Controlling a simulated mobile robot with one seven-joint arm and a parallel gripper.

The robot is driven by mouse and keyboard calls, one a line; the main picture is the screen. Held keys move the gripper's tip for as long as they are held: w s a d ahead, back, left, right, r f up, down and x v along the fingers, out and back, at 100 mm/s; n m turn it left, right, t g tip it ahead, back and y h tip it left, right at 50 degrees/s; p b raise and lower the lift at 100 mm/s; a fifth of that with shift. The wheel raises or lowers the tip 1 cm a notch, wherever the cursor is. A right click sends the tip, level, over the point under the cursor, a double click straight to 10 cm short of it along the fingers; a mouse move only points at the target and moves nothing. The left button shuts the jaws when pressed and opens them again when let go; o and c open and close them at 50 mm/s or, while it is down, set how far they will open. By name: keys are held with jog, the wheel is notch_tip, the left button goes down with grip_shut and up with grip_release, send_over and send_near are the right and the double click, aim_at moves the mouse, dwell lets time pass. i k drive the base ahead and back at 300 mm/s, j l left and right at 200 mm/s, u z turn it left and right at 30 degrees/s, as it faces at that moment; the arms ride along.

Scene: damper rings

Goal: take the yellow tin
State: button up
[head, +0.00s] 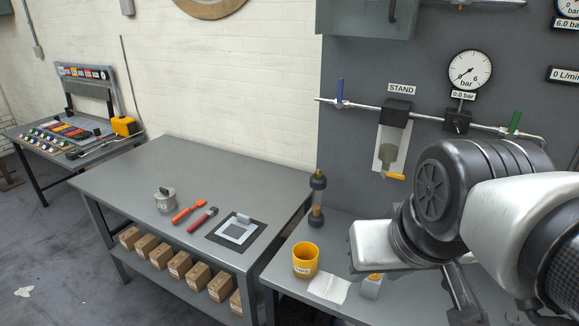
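The yellow tin (305,261) stands upright and open at the top near the left end of the right-hand bench. It has a pale label on its front that is too small to read. My arm comes in from the right, over the bench and to the right of the tin. My gripper (463,296) is only partly visible near the bottom edge, well apart from the tin. Its fingertips are not clear, so I cannot tell whether it is open or shut.
A white cloth (329,288) and a small grey block with a yellow top (370,287) lie right of the tin. A dark cylinder (317,198) stands behind it. The middle table (130,190) holds a grey tin (165,199), red-handled tools and a dark mat.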

aim_at(305, 255)
jog(key=u, duration=0.2)
jog(key=i+j+z, duration=0.6)
jog(key=j, duration=0.25)
jog(key=i, duration=0.05)
